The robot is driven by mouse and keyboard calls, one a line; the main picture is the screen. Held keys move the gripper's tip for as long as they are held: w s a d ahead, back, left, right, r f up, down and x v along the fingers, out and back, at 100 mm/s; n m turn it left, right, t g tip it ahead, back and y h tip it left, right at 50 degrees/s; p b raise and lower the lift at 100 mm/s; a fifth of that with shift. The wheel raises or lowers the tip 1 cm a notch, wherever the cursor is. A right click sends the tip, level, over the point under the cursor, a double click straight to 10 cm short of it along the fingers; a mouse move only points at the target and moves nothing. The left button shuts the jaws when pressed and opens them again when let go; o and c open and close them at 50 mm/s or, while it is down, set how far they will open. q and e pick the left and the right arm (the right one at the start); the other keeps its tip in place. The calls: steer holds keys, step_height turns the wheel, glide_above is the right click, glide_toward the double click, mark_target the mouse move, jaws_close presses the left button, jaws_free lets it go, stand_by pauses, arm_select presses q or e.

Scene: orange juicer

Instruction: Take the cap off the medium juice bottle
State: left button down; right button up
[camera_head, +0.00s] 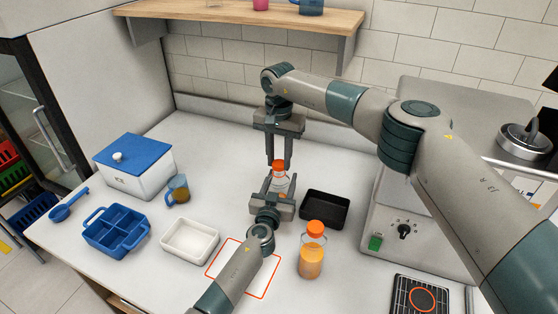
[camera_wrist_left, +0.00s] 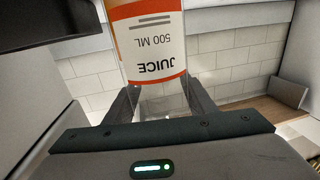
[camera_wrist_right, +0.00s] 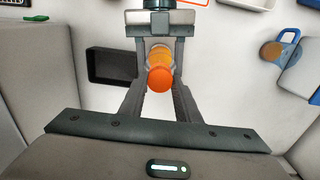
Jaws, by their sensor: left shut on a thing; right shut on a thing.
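A clear juice bottle (camera_head: 279,184) with an orange cap (camera_head: 280,164) is upright between my two grippers. Its label in the left wrist view (camera_wrist_left: 150,45) reads JUICE 500 ML. My left gripper (camera_head: 276,187) comes from the front and is shut on the bottle's body; its fingers flank the bottle in the left wrist view (camera_wrist_left: 160,98). My right gripper (camera_head: 279,160) points down from above and is shut on the cap. The right wrist view shows the cap (camera_wrist_right: 160,79) between the fingertips. I cannot tell whether the cap is still seated on the neck.
A second, filled orange bottle (camera_head: 311,262) stands at the front right. A black tray (camera_head: 325,211) is right of the held bottle. White tray (camera_head: 190,240), blue divided tray (camera_head: 117,233), mug (camera_head: 178,189) and blue-lidded box (camera_head: 135,165) are left. The grey machine (camera_head: 400,240) bounds the right.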

mark_target(279, 163)
steer(key=shift+r, duration=0.45)
steer(key=shift+r, duration=2)
arm_select(q)
steer(key=c, duration=0.7)
jaws_free()
steer(key=shift+s, duration=0.1)
steer(key=v, duration=1.1)
steer(key=shift+s, duration=0.4)
arm_select(e)
steer(key=shift+r, duration=0.15)
